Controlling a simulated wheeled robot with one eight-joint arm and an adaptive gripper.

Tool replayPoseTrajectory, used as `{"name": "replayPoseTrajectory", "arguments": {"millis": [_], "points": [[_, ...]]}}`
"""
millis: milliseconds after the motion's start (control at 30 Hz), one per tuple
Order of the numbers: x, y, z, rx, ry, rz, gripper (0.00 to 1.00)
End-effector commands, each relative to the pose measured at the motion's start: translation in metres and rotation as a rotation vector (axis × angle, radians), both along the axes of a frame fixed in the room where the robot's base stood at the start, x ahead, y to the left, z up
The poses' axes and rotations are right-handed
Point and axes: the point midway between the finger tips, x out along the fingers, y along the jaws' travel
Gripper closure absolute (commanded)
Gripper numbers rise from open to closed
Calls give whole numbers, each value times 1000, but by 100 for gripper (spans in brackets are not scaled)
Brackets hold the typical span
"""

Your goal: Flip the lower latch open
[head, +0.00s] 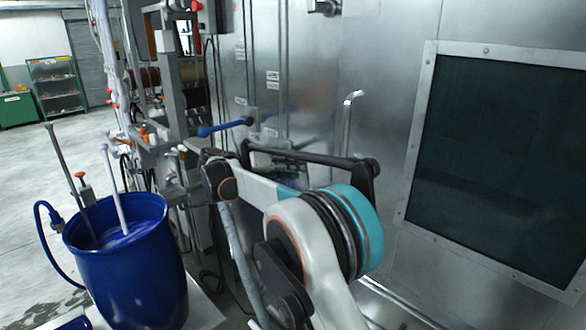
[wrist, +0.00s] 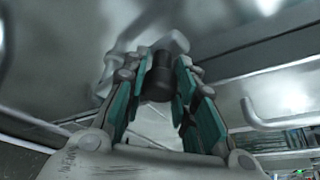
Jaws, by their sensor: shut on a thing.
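In the wrist view, my gripper (wrist: 160,88) has its teal-padded fingers on either side of a dark cylindrical grip, which I take for the lower latch (wrist: 158,72). The fingers are shut on it. Behind the dark grip, a pale metal part of the latch meets the steel panel. In the head view, my own arm stands in front of the panel and hides the lower latch and most of my gripper. A dark fitting that may be another latch (head: 325,6) shows at the top edge of the head view.
A steel panel (head: 385,70) carries a dark framed window (head: 500,160) at right. A bent metal handle (head: 348,115) sticks out near my arm and also shows in the wrist view (wrist: 270,120). A blue-handled lever (head: 225,128) and a blue drum (head: 130,270) are at left.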

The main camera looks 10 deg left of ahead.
Motion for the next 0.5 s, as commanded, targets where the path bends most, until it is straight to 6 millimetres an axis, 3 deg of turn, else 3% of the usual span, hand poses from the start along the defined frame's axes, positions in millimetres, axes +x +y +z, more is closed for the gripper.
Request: {"name": "replayPoseTrajectory", "arguments": {"millis": [133, 167, 267, 500], "points": [[1, 2, 1, -1, -2, 6, 100], [1, 2, 1, -1, -2, 6, 72], [1, 2, 1, 0, -2, 5, 52], [0, 1, 1, 0, -1, 3, 52]]}}
